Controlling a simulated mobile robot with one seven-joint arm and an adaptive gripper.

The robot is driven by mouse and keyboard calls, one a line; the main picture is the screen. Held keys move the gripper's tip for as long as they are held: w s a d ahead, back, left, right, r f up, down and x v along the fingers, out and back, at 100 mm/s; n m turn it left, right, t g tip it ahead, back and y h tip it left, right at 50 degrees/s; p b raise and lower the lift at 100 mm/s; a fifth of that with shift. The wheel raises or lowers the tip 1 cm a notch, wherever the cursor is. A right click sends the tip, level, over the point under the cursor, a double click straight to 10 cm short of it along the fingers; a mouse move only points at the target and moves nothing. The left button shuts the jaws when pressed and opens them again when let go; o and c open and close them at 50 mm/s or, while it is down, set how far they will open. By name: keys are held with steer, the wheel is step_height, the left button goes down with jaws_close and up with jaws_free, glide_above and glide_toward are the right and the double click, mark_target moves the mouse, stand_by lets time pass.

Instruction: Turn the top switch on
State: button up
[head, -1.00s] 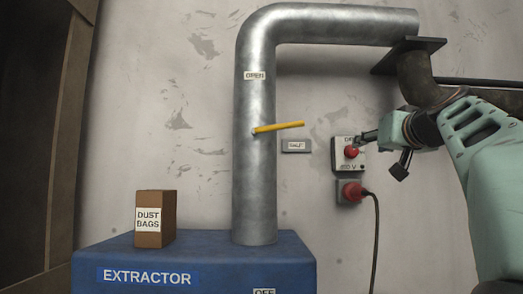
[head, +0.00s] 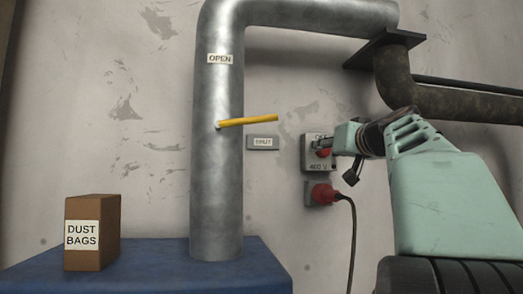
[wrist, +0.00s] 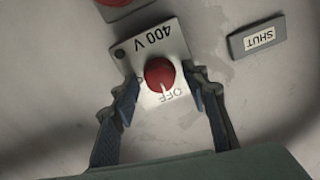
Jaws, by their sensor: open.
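The top switch is a red round knob (wrist: 160,74) on a grey box (head: 310,183) marked "400 V" and "OFF". In the wrist view the knob's white mark lies on the "OFF" side. My gripper (wrist: 163,84) is open, with one finger on each side of the knob and wall box showing between. In the head view my gripper (head: 325,144) is at the box and partly covers the knob and the "OFF" label. I cannot tell whether the fingers touch the knob.
A red plug (head: 325,193) with a black cable sits below the box. To the left are a "SHUT" plate (head: 263,143), a yellow lever (head: 250,121) on a metal pipe (head: 216,190), and a dust bags box (head: 110,230) on a blue extractor (head: 160,265). A dark pipe (head: 405,85) runs above.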

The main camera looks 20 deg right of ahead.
steer(key=shift+s, duration=0.1)
jaws_close()
steer(key=shift+m, duration=0.3)
steer(key=m, duration=0.3)
steer(key=shift+m, duration=0.4)
steer(key=m+p, duration=0.2)
steer(key=m, duration=1.1)
steer(key=shift+m, duration=0.3)
steer(key=shift+h, duration=0.3)
